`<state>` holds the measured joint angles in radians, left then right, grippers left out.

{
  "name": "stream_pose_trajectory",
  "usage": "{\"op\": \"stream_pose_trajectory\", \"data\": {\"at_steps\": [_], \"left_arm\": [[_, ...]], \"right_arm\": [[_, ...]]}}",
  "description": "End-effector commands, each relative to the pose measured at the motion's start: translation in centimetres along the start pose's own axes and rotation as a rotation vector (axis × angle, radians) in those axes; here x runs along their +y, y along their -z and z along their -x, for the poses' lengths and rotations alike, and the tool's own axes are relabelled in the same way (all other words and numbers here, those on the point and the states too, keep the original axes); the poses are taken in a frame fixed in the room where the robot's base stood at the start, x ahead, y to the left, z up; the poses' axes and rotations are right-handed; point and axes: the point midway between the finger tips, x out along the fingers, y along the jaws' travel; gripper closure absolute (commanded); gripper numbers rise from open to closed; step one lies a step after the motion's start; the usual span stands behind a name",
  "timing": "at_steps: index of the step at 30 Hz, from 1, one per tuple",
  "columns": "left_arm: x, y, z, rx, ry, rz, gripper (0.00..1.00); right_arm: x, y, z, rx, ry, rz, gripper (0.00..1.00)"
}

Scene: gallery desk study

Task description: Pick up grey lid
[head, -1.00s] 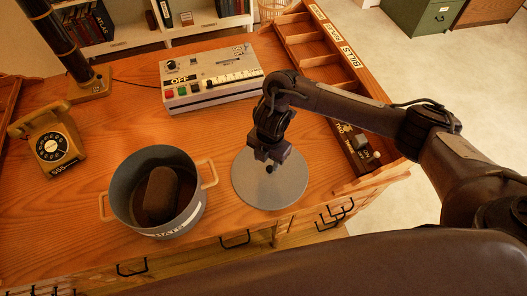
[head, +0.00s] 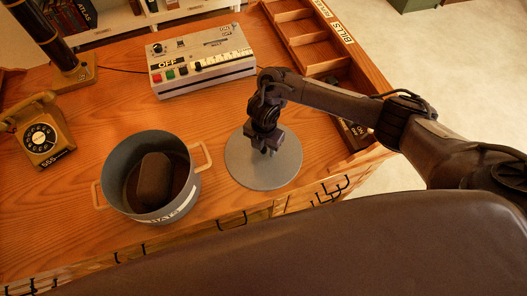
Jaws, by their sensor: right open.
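The grey lid (head: 255,175) is a flat round disc lying on the wooden desk, right of the grey pot (head: 152,205). My right gripper (head: 264,150) is over the lid's middle, pointing down with its jaws open. Its fingers hide the centre of the lid and any knob there, so I cannot tell whether they touch it. The pot is open at the top, with two tan handles, and a dark brown block (head: 154,180) sits inside it. My left gripper is not in view.
A grey recorder-like machine (head: 203,70) with coloured buttons stands behind. A yellow rotary phone (head: 42,135) and a lamp base (head: 75,78) are at left. A wooden compartment tray (head: 300,38) runs along the right. Bare desk lies between phone and pot.

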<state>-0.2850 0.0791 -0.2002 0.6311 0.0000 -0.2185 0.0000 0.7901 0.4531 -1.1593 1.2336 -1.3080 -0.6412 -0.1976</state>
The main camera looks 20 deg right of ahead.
Motion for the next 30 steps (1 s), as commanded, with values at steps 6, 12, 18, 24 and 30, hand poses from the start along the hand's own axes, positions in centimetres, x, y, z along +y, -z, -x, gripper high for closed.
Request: {"op": "stream_pose_trajectory", "data": {"at_steps": [6, 12, 18, 24, 30], "left_arm": [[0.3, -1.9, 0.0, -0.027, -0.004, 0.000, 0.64], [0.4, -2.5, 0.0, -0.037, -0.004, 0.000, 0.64], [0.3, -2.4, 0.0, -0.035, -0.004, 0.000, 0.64], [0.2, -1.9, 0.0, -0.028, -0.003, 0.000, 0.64], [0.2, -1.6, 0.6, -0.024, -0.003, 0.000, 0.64]], "right_arm": [[0.0, 0.0, 0.0, 0.000, 0.000, 0.000, 0.77], [0.0, 0.0, 0.0, 0.000, 0.000, 0.000, 1.00], [0.0, 0.0, 0.1, 0.000, 0.000, 0.000, 1.00], [0.1, 0.0, 1.0, 0.000, -0.002, 0.000, 1.00], [0.2, -0.2, 4.6, -0.003, -0.005, 0.002, 1.00]]}}
